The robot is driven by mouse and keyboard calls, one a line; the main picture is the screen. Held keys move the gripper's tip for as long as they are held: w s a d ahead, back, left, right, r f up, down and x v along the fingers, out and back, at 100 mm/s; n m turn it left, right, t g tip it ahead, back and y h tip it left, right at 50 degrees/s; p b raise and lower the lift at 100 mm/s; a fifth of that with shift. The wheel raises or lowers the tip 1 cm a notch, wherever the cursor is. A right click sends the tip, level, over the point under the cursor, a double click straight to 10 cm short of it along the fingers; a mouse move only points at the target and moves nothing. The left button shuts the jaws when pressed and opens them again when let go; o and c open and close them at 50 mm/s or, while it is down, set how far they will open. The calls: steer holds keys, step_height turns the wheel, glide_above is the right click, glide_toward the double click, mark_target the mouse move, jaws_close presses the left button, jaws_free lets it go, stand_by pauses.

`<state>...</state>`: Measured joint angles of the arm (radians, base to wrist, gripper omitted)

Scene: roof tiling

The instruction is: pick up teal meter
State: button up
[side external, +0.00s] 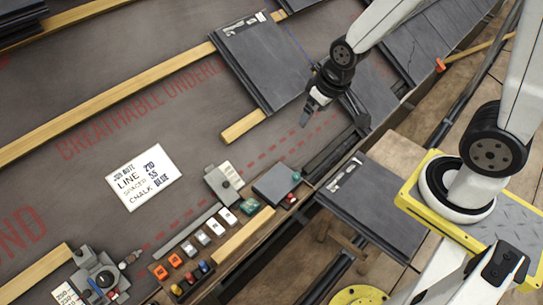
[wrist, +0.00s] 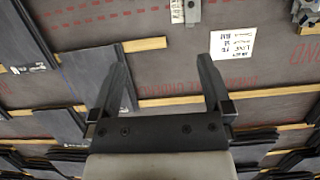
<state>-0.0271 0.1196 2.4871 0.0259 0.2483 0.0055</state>
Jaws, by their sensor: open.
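My gripper (side external: 311,108) hangs above the roof next to the dark slates in the side external view. Its two fingers stand wide apart with nothing between them in the wrist view (wrist: 162,58). A small teal-green block (side external: 249,205) lies on the bench strip at the lower centre, below and left of my gripper. Another small teal piece (side external: 297,177) sits beside a dark grey slab (side external: 276,185). Both are too small to tell which is the meter. Neither teal piece shows in the wrist view.
A grey device (side external: 223,183) and several coloured blocks crowd the bench strip. Wooden battens (side external: 105,113) cross the dark underlay. A white note (side external: 141,177) lies on it and also shows in the wrist view (wrist: 233,46). A slate stack (side external: 375,208) stands at the right.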

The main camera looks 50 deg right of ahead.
steer(key=w+a+f+t, duration=0.3)
steer(key=w+a+f, duration=0.2)
steer(key=w+f, duration=0.6)
steer(key=t, duration=0.5)
glide_above(252, 206)
steer(key=a, duration=0.2)
step_height(252, 206, down, 22)
steer(key=s+f, duration=0.2)
steer(key=f, duration=0.1)
steer(key=s+d+f+t, duration=0.1)
steer(key=s+f, duration=0.2)
steer(key=s+d+f+t, duration=0.1)
steer(key=s+f, duration=0.2)
steer(key=f, duration=0.1)
steer(key=shift+s, duration=0.15)
steer(key=shift+x, duration=1.35)
steer(key=shift+x, duration=2.6)
